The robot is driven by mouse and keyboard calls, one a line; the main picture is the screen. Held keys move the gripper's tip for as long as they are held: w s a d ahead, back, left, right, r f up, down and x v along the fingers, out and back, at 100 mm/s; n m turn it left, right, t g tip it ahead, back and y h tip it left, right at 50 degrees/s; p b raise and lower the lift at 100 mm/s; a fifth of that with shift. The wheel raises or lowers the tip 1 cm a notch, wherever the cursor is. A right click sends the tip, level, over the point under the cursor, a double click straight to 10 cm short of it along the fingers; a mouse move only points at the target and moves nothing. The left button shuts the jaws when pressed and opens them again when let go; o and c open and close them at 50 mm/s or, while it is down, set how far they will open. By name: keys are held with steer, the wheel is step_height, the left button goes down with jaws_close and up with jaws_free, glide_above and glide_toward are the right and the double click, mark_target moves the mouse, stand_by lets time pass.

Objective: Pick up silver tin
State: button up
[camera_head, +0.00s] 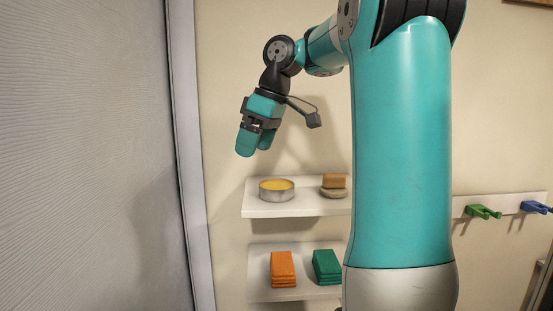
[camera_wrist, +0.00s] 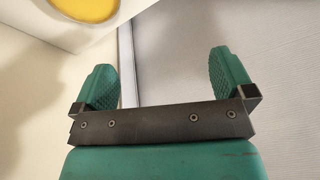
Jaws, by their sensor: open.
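The silver tin (camera_head: 276,194) is a low round metal tin with a yellow top or content. It sits on the left part of the upper white shelf in the head view. In the wrist view its yellow face and part of its rim (camera_wrist: 88,8) show at the upper left, cut off by the frame edge. My gripper (camera_head: 254,148) is above and a little left of the tin, apart from it, with fingers pointing down. In the wrist view the two green textured fingers (camera_wrist: 168,75) are wide apart with nothing between them.
A brown block on a pale round piece (camera_head: 334,187) stands right of the tin. The lower shelf (camera_head: 261,291) holds an orange stack (camera_head: 283,269) and a green stack (camera_head: 327,267). A grey panel (camera_head: 90,150) stands at left. Green (camera_head: 483,212) and blue (camera_head: 535,207) hooks are at right.

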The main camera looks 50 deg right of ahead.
steer(key=h+p, duration=0.1)
steer(key=p, duration=0.1)
glide_toward(275, 187)
steer(key=f+b, duration=0.1)
steer(key=b, duration=0.3)
steer(key=f+b, duration=0.2)
steer(key=b, duration=0.2)
steer(key=shift+w+m, duration=0.3)
steer(key=shift+w, duration=0.05)
steer(key=shift+b+x, duration=0.85)
steer(key=shift+x, duration=2.3)
steer(key=shift+r, duration=0.1)
steer(key=c, duration=0.8)
steer(key=shift+r, duration=0.1)
